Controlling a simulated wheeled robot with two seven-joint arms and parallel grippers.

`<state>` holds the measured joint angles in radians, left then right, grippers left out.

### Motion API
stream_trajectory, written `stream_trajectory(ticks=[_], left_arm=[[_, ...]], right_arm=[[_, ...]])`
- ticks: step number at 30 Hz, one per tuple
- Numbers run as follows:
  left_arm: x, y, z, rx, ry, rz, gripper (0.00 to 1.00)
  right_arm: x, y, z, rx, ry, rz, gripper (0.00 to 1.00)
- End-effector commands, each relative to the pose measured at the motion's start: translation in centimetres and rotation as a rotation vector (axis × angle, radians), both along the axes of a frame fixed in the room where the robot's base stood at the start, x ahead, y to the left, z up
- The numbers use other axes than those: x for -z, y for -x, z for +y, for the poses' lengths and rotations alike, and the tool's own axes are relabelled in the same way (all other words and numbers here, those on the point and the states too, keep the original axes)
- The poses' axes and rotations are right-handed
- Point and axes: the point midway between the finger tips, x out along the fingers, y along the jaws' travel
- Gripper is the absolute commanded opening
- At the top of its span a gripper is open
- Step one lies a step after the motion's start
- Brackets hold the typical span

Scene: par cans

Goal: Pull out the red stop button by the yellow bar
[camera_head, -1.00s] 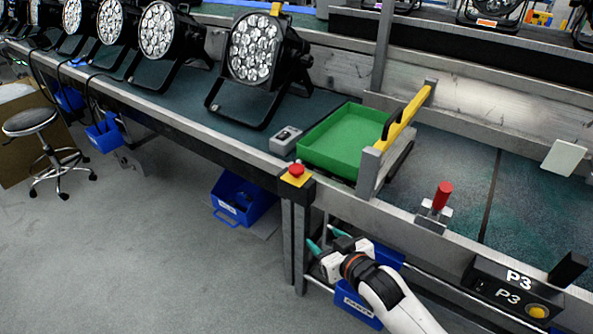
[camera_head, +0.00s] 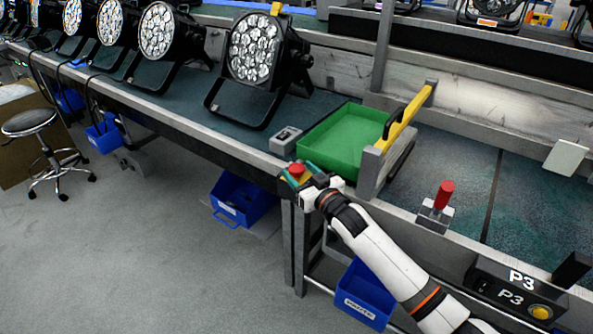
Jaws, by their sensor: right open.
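The red stop button (camera_head: 297,169) sits on a yellow base on the bench's front edge, left of the yellow bar (camera_head: 404,117). The yellow bar slants up on metal posts beside the green tray. My right gripper (camera_head: 298,178) is open at the button, with one teal fingertip on its left and the other on its right and behind. I cannot tell whether the fingers touch the button. The gripper hides part of the yellow base. My left gripper is out of view.
A green tray (camera_head: 318,158) and a small grey box (camera_head: 286,140) lie just behind the button. Stage lights (camera_head: 255,48) stand along the bench.

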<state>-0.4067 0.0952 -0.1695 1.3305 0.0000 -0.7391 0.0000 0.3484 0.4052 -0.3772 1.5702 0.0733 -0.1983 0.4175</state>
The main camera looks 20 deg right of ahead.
Motion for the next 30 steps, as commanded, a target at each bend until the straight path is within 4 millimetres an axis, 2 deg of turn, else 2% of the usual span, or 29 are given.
stream_trajectory(ticks=[3,6,16,26,30], left_arm=[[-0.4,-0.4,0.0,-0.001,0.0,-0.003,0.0],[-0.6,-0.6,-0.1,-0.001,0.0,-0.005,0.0],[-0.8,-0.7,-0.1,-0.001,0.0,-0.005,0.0],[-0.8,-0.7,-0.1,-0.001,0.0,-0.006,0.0],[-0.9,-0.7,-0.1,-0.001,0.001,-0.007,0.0]], right_arm=[[0.0,-1.4,0.4,0.0,-0.001,-0.001,0.57],[0.0,-2.0,0.6,0.0,0.0,-0.001,0.57],[0.0,-2.2,0.6,0.0,0.0,0.001,0.55],[0.0,-2.2,0.6,0.0,0.0,0.001,0.01],[-0.1,-2.2,0.6,0.0,0.0,0.001,0.0]])
